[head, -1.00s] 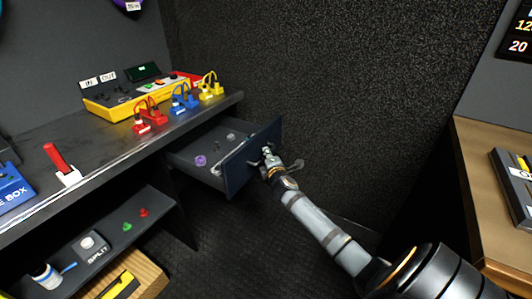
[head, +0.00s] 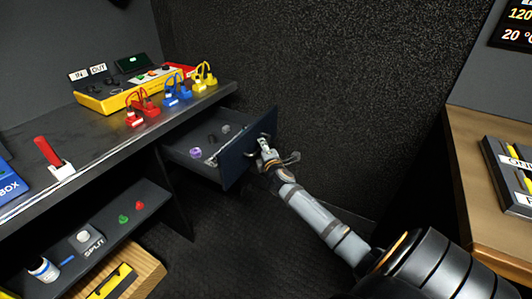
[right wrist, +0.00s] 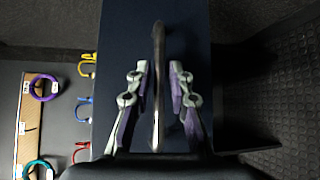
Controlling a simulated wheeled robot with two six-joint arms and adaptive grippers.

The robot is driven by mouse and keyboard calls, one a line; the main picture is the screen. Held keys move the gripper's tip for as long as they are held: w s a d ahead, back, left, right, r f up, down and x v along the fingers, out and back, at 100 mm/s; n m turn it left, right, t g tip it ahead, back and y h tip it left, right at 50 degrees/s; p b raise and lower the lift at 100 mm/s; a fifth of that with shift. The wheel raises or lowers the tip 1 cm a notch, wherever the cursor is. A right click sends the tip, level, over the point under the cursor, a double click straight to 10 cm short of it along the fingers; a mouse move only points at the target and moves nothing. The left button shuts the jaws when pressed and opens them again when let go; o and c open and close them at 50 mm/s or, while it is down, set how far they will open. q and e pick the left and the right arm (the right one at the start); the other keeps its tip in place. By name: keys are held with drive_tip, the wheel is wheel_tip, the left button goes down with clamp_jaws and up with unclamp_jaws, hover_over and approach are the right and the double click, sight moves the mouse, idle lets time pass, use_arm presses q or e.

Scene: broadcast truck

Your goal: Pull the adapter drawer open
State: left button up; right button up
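The adapter drawer (head: 248,150) stands pulled out from under the desk, its inside showing. A purple ring-shaped adapter (head: 195,152) and small grey and dark pieces (head: 225,129) lie in it. The bar handle (right wrist: 158,95) on its dark blue front runs between the fingers of my right gripper (right wrist: 158,72). The fingers are spread, with a gap on each side of the bar. In the head view my right gripper (head: 272,152) is at the drawer front and partly covers the handle. My left gripper is not in view.
The desk (head: 100,137) holds a yellow-and-red panel (head: 125,95), coloured plugs with cables (head: 178,95) and a red lever (head: 47,152). A shelf (head: 110,222) sits below it. A wooden counter (head: 465,170) stands at right. Floor below the drawer is clear.

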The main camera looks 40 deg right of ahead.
drive_tip(key=v, duration=1.1)
